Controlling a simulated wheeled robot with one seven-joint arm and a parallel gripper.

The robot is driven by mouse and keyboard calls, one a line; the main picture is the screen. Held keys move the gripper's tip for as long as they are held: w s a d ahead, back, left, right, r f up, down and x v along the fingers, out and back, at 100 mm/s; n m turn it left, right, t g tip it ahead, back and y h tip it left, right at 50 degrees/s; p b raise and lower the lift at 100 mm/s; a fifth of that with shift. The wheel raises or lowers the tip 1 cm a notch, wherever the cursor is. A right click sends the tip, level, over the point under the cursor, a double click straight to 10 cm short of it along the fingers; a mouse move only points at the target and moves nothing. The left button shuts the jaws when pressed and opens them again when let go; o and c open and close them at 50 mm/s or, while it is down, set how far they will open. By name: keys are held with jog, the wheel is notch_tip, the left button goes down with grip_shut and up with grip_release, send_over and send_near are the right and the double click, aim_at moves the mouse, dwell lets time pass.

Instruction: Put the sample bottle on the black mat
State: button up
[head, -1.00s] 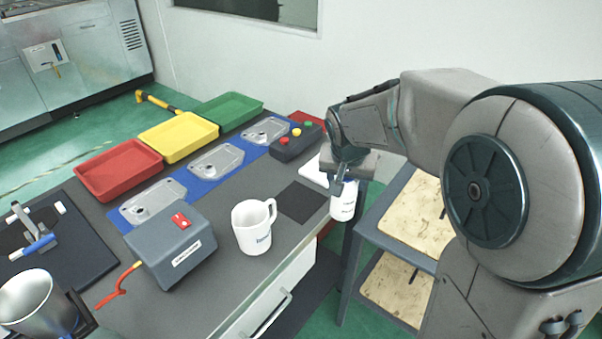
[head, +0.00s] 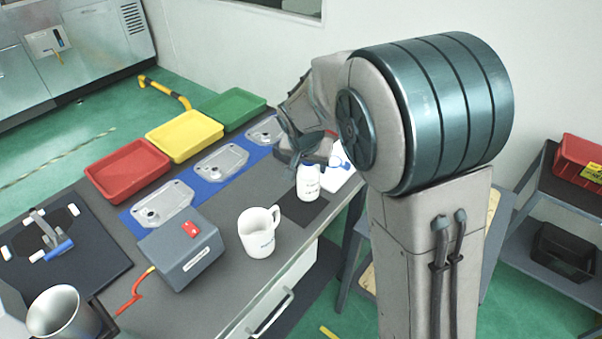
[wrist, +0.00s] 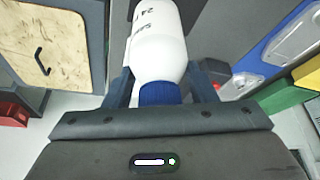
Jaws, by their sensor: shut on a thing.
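The sample bottle (head: 308,184) is white with dark print and stands upright over the black mat (head: 290,210) in the head view. I cannot tell whether its base touches the mat. My gripper (head: 310,164) is shut on the bottle near its top. In the wrist view the white bottle (wrist: 158,50) with its blue cap lies between the two fingers of my gripper (wrist: 160,85). Part of the mat is hidden behind the bottle.
A white mug (head: 258,232) stands just left of the mat. A grey box with a red switch (head: 182,250) is further left. Metal castings lie on a blue strip (head: 205,187) behind, with red, yellow and green trays (head: 185,135) beyond. A metal cup (head: 62,315) is front left.

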aim_at(301, 176)
jog(key=shift+w+a+f, duration=0.3)
jog(key=shift+a+f, duration=0.05)
jog(key=shift+a, duration=0.15)
jog(key=shift+w+a+f, duration=0.3)
jog(key=shift+a, duration=0.2)
jog(key=shift+f+p, duration=0.55)
jog(key=shift+f, duration=1.45)
jog(key=shift+f, duration=0.1)
jog(key=o, duration=1.1)
jog(key=shift+o, duration=0.2)
